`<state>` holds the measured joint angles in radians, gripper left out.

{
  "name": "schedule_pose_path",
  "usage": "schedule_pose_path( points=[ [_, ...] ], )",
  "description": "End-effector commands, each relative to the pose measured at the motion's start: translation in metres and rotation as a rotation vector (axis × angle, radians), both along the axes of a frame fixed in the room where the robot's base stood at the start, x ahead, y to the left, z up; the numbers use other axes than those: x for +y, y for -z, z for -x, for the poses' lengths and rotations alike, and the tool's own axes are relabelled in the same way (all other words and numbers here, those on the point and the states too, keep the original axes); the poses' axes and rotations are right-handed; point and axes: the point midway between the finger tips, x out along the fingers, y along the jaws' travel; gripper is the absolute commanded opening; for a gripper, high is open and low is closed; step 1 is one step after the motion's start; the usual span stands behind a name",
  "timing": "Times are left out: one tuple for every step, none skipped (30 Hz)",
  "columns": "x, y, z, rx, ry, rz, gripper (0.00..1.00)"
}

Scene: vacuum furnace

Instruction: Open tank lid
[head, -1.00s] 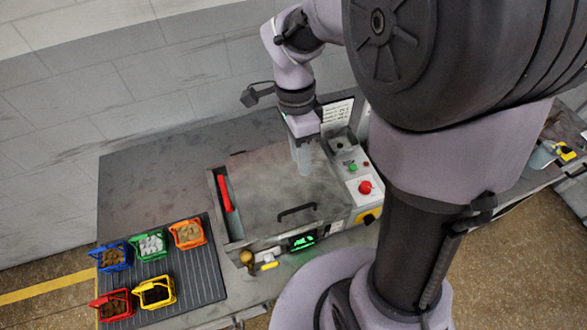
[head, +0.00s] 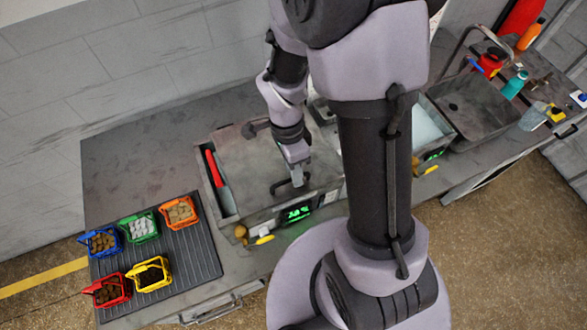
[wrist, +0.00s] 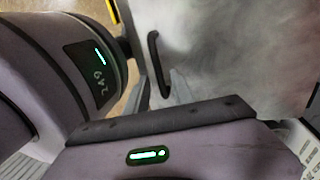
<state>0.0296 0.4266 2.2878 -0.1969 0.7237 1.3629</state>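The tank (head: 214,190) stands on the table under a flat grey lid (head: 245,170), which lies shut. The lid's black bar handle (head: 281,187) is near its front edge. My gripper (head: 297,181) points down over the front right part of the lid, close beside the handle and overlapping its right end in the head view. I cannot tell if they touch. In the wrist view, the handle (wrist: 157,64) stands on the pale lid (wrist: 235,50); my gripper's body covers the lower part and hides most of the fingers. Their opening does not show clearly.
Coloured bins, among them a yellow one (head: 150,275), stand on a ribbed dark mat (head: 205,250) left of the tank. A red bar (head: 214,168) lies along the tank's left side. A lit green display (head: 297,213) is on its front. An open basin (head: 475,105) is to the right.

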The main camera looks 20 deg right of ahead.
Motion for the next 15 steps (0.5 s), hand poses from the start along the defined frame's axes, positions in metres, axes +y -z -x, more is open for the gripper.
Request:
schedule_pose_path(
  points=[
    [0.0, -0.0001, -0.0001, 0.0, 0.0, 0.0, 0.17],
    [0.0, -0.0001, 0.0, 0.0, 0.0, 0.0, 0.11],
    [0.0, -0.0002, -0.0001, 0.0, 0.0, 0.0, 0.03],
    [0.0, -0.0002, -0.0001, 0.0, 0.0, 0.0, 0.0],
    [0.0, -0.0002, -0.0001, 0.0, 0.0, 0.0, 0.0],
    [0.0, -0.0002, -0.0001, 0.0, 0.0, 0.0, 0.0],
    [0.0, -0.0002, -0.0001, 0.0, 0.0, 0.0, 0.0],
    [0.0, -0.0003, -0.0002, 0.0, 0.0, 0.0, 0.0],
    [0.0, -0.0003, -0.0002, 0.0, 0.0, 0.0, 0.0],
    [0.0, -0.0003, -0.0002, 0.0, 0.0, 0.0, 0.0],
    [0.0, -0.0003, -0.0002, 0.0, 0.0, 0.0, 0.0],
    [0.0, -0.0003, -0.0002, 0.0, 0.0, 0.0, 0.0],
    [0.0, -0.0003, -0.0002, 0.0, 0.0, 0.0, 0.0],
    [0.0, -0.0004, -0.0002, 0.0, 0.0, 0.0, 0.0],
    [0.0, -0.0004, -0.0002, 0.0, 0.0, 0.0, 0.0]
  ],
)
